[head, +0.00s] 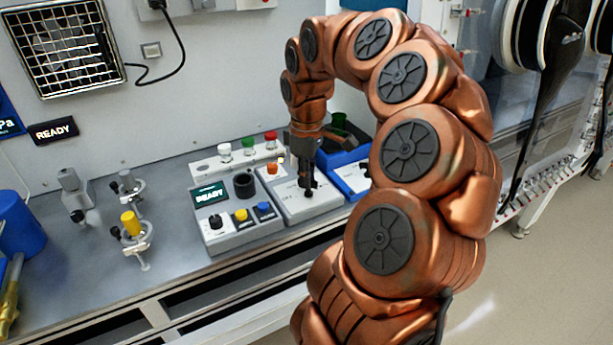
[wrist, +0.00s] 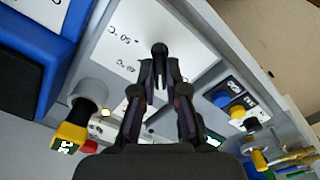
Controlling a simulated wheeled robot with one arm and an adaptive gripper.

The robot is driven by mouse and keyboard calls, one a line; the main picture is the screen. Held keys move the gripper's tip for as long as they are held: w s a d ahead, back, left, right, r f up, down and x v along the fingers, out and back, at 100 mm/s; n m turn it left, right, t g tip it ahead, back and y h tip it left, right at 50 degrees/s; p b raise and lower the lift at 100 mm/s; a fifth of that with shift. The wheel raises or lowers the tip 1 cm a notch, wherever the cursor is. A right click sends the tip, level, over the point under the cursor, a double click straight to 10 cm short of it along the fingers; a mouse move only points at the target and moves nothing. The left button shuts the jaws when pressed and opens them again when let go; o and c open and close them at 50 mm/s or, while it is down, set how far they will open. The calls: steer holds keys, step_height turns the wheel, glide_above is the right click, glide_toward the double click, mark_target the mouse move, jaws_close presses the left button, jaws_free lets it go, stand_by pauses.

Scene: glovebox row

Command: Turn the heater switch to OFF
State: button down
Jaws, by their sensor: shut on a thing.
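The heater box (head: 300,206) is a grey box with a white top plate, on the bench beneath my gripper. Its plate in the wrist view (wrist: 145,32) carries printed temperatures, among them 50 °C and 40 °C. The heater switch is a small black knob (wrist: 159,50) on that plate. It also shows at the fingertips in the head view (head: 309,194). My gripper (head: 307,183) points down at it. In the wrist view my gripper (wrist: 160,80) has its fingers closed together on the knob. An OFF mark is not legible; the knob's setting cannot be told.
A grey control box (head: 235,220) with a READY display stands left of the heater box. A blue-and-white unit (head: 352,180) stands close on the right. A rack (head: 210,167) with capped vials is behind. A small lamp (head: 281,160) glows nearby.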

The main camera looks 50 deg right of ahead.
stand_by(0.3)
steer(key=c, duration=1.2)
jaws_free()
step_height(320, 180, up, 12)
